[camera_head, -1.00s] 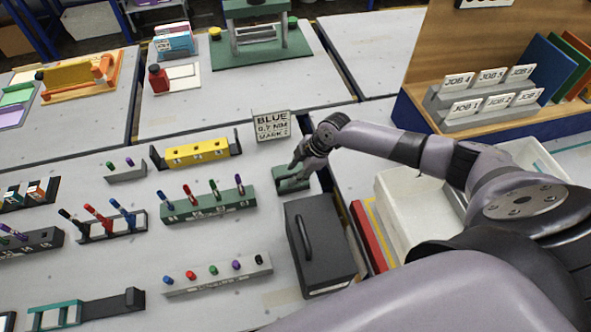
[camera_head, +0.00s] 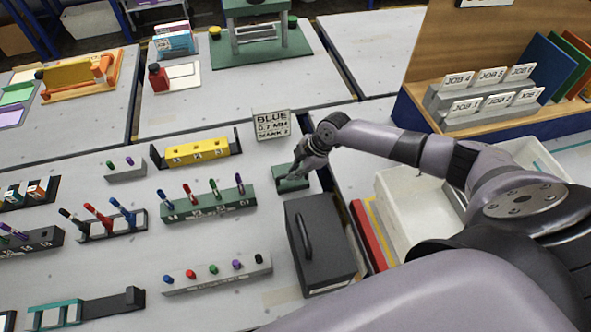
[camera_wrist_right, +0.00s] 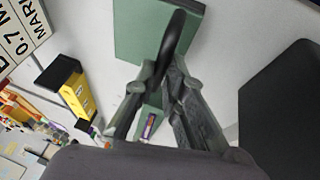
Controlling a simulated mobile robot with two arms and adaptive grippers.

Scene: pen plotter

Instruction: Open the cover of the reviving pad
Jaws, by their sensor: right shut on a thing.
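The reviving pad (camera_head: 293,184) is a small green box on the table, left of my right arm and above the dark grey box in the head view. Its green top (camera_wrist_right: 140,30) shows in the wrist view with a black arched handle (camera_wrist_right: 172,42). My right gripper (camera_head: 287,179) is over the pad, and its fingers (camera_wrist_right: 168,78) are closed at the lower end of the handle. The fingers hide part of the pad, and I cannot tell whether the cover is raised. My left gripper does not show.
A dark grey box with a handle (camera_head: 327,258) stands close below the pad. A white bin (camera_head: 395,215) is to the right, under my arm.

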